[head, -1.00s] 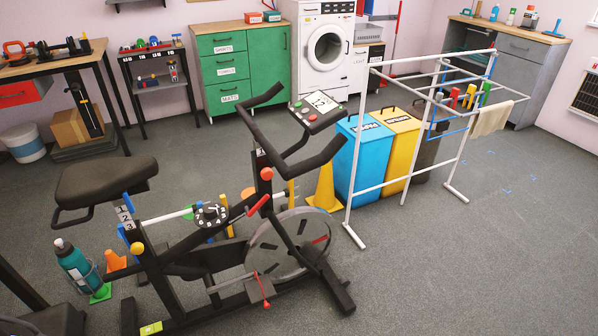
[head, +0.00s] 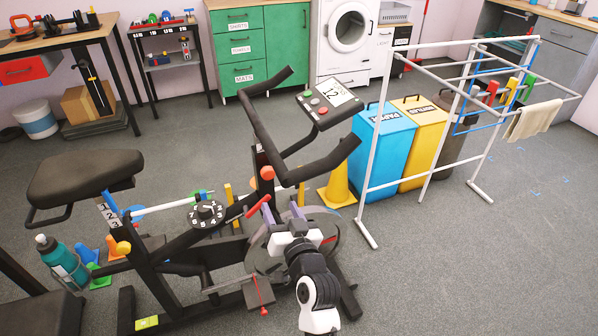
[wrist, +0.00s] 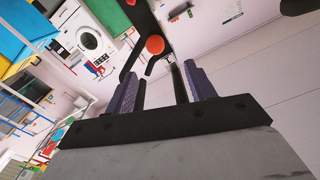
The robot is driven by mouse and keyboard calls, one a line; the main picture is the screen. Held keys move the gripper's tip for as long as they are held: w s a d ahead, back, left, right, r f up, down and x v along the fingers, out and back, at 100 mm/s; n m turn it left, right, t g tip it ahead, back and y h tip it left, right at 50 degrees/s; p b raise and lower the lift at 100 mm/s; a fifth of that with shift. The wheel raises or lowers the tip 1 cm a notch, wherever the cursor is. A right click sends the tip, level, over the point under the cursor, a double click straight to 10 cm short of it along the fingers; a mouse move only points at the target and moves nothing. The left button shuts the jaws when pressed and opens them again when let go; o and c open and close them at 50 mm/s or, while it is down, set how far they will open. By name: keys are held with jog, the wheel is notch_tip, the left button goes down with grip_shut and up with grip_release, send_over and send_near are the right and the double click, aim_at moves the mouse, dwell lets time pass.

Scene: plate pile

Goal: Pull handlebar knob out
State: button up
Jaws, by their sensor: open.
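The handlebar knob (head: 267,172) is a round orange knob on the black front post of the exercise bike, below the handlebar (head: 300,160). It also shows in the wrist view (wrist: 155,45), just beyond the fingertips and roughly centred between them. My gripper (head: 282,214) is open, in front of the bike's flywheel and lower than the knob in the head view. In the wrist view my gripper (wrist: 163,72) has its two purple-grey fingers apart, with a dark bar showing between them. I see no contact with the knob.
A red lever (head: 258,206) and a black numbered dial (head: 207,215) sit left of the gripper. The console (head: 328,100) is above. A yellow cone (head: 336,188) and white drying rack (head: 366,222) stand to the right. The floor at far right is clear.

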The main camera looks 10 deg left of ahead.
aim_at(269, 178)
jog(key=p+x, duration=0.1)
jog(key=x, duration=0.3)
jog(key=p+x, duration=0.1)
jog(key=x, duration=0.4)
jog(key=p+x, duration=0.1)
jog(key=x, duration=0.3)
jog(key=shift+w+d+f, duration=0.2)
jog(key=shift+w+f, duration=0.2)
jog(key=shift+w, duration=0.1)
jog(key=shift+c, duration=0.3)
